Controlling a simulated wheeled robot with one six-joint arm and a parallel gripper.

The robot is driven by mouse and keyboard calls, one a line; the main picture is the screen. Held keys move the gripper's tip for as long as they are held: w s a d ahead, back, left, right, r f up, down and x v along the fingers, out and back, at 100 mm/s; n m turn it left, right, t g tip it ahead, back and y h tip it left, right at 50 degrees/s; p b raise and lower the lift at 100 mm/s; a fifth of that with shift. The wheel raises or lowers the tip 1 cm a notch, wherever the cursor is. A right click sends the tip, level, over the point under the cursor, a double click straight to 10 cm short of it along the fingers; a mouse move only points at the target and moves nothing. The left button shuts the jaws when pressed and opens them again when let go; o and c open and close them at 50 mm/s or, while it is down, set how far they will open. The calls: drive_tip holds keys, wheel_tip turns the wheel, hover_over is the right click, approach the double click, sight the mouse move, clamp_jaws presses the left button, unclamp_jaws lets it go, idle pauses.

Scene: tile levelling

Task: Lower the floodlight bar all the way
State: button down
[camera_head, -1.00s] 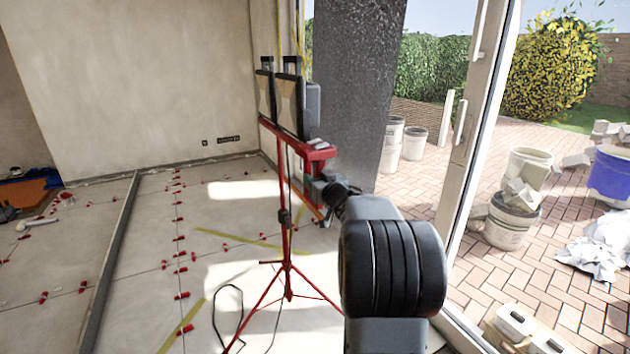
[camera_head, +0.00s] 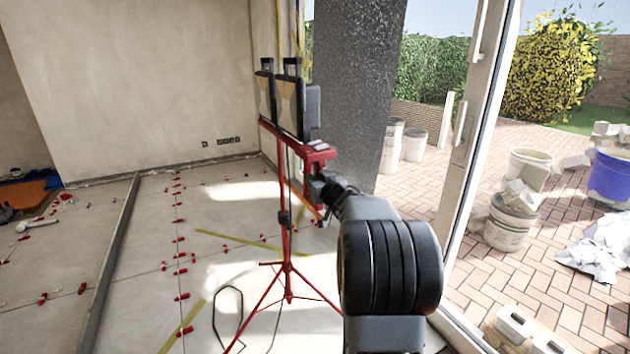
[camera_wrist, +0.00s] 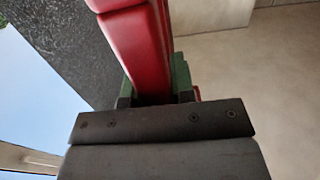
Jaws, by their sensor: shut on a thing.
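The floodlight bar (camera_head: 272,130) is a red crossbar on top of a red tripod stand (camera_head: 286,245). It carries two dark floodlights (camera_head: 291,105) side by side, and a red end piece sticks out toward my arm. My gripper (camera_head: 318,180) is at this near right end of the bar, partly hidden behind my own wrist in the head view. In the wrist view the red bar (camera_wrist: 137,50) runs between the green fingers of my gripper (camera_wrist: 155,82), which are shut on it. The stand is upright on the tiled floor.
A dark textured pillar (camera_head: 352,85) stands close behind and right of the bar. A glass door frame (camera_head: 470,130) is to the right, with buckets (camera_head: 513,220) outside. Red tile clips and a black cable (camera_head: 232,290) lie on the floor around the stand.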

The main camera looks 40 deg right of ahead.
drive_tip(key=shift+f, duration=0.1)
wheel_tip(320, 180, down, 24)
drive_tip(key=b, duration=1.5)
drive_tip(key=shift+f, duration=0.15)
drive_tip(key=c, duration=1.2)
unclamp_jaws()
drive_tip(key=shift+o, duration=1.2)
drive_tip(key=shift+r, duration=0.2)
drive_tip(key=shift+s, duration=0.1)
drive_tip(key=s+a+p, duration=0.2)
drive_tip(key=s+p, duration=0.1)
drive_tip(key=s, duration=1)
drive_tip(key=shift+s, duration=0.25)
drive_tip(key=shift+r, duration=0.1)
